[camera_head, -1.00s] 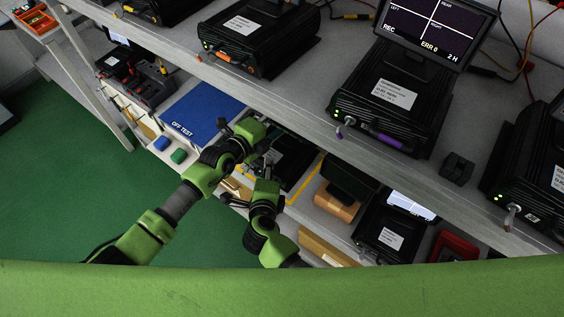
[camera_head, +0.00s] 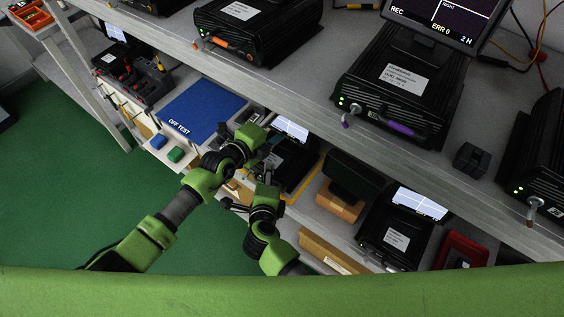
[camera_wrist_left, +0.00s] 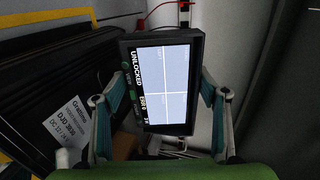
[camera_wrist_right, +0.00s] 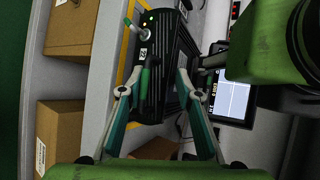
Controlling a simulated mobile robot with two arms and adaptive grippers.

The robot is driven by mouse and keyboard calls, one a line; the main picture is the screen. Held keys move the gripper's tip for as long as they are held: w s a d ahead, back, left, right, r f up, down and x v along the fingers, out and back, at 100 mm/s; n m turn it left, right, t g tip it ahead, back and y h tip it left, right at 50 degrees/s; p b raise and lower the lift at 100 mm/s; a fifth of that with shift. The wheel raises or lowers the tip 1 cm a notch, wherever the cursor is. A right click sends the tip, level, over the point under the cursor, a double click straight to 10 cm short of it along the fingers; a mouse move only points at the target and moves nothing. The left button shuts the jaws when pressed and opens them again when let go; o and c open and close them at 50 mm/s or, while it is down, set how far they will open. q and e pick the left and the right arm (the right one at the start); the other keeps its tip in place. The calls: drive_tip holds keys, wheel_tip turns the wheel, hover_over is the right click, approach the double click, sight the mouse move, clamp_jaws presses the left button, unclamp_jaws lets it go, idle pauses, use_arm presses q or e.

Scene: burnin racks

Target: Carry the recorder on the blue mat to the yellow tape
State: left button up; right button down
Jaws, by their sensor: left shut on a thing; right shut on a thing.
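The black recorder (camera_head: 287,172) with its lit screen (camera_head: 292,129) is on the lower shelf, at the yellow tape (camera_head: 304,183). The blue mat (camera_head: 191,112), marked OFF TEST, is bare. My left gripper (camera_head: 262,143) is at the recorder's screen. In the left wrist view the screen (camera_wrist_left: 162,85), reading UNLOCKED, sits between its fingers. My right gripper (camera_head: 270,174) is at the recorder's front. In the right wrist view its fingers are either side of the green handle (camera_wrist_right: 148,80), and yellow tape (camera_wrist_right: 126,55) runs along the recorder's front. The recorder's underside is hidden.
The upper shelf (camera_head: 300,85) overhangs close above, with recorders on it. Right of the tape stand a cardboard box (camera_head: 338,203), another recorder (camera_head: 393,235) and a red case (camera_head: 462,250).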

use_arm(q)
drive_tip(key=shift+s+d+f, duration=0.15)
drive_tip(key=shift+d+f, duration=0.1)
drive_tip(key=shift+d, duration=0.05)
use_arm(e)
drive_tip(key=shift+w+d, duration=0.25)
drive_tip(key=shift+w, duration=0.1)
use_arm(q)
drive_tip(key=o, duration=2)
drive_tip(key=shift+s+a+f, duration=0.1)
drive_tip(key=shift+s+f, duration=0.05)
drive_tip(key=shift+f, duration=0.05)
drive_tip(key=shift+c, duration=0.2)
use_arm(e)
drive_tip(key=c, duration=1.6)
unclamp_jaws()
drive_tip(key=shift+s+f, duration=0.1)
drive_tip(key=shift+f, duration=0.05)
use_arm(q)
drive_tip(key=shift+o, duration=0.6)
drive_tip(key=shift+r, duration=0.2)
use_arm(e)
drive_tip(key=shift+o, duration=0.5)
drive_tip(key=shift+s, duration=0.2)
use_arm(q)
drive_tip(key=shift+a, duration=0.1)
use_arm(e)
drive_tip(key=shift+a, duration=0.1)
